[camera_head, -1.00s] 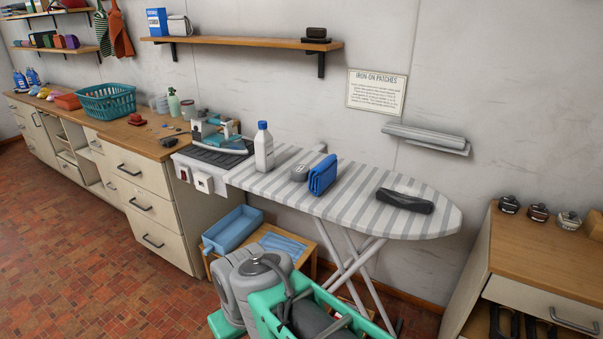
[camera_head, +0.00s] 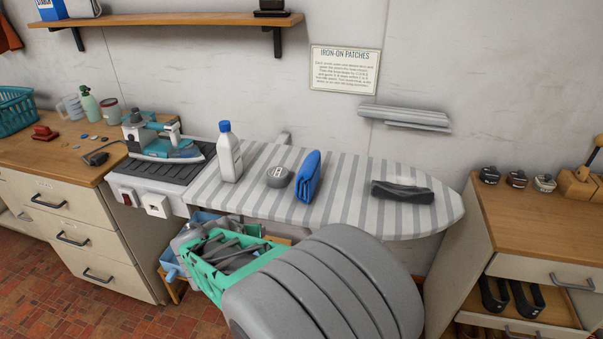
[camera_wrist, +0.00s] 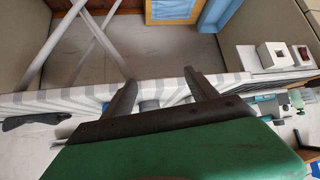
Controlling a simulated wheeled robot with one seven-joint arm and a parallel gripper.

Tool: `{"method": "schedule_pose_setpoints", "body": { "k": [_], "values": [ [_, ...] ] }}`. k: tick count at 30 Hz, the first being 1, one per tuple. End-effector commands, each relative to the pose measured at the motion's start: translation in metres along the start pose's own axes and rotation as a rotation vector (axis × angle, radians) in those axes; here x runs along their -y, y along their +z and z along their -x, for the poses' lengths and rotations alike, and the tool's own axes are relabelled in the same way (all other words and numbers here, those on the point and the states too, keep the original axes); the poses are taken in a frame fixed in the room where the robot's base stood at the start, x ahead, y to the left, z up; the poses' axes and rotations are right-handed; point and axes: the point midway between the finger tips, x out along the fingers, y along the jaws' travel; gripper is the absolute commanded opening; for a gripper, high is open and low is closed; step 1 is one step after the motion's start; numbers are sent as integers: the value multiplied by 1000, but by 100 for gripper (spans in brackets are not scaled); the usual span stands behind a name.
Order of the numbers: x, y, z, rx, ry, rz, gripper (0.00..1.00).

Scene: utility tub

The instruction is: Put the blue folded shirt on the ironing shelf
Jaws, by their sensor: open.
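The blue folded shirt (camera_head: 308,177) stands on edge on the striped ironing board (camera_head: 350,211) in the head view, right of a round grey object. A wooden wall shelf (camera_head: 165,20) runs above the board; I cannot tell from a label whether it is the ironing shelf. My gripper (camera_wrist: 160,77) is open in the wrist view, with nothing held between its fingers. The striped board lies behind the fingers there. The shirt is not clearly visible in that view. In the head view I cannot make out the fingertips.
A white bottle with a blue cap (camera_head: 229,153), the grey round object (camera_head: 278,176) and a dark cloth-like item (camera_head: 402,191) are on the board. An iron (camera_head: 165,145) sits at its left end. The wall shelf carries a dark object (camera_head: 272,8) at its right; its middle is free.

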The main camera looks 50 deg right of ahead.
Motion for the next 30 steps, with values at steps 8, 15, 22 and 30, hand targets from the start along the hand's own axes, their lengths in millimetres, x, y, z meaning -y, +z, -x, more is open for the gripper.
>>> {"method": "schedule_pose_setpoints", "body": {
  "k": [8,15,22,30],
  "values": [
    [-132,-111,-35,-643,248,-159,76],
    [-144,-134,-38,-745,243,-132,76],
    [-152,-156,-60,-743,243,-133,76],
    [-159,-174,-85,-744,240,-132,76]
  ]
}}
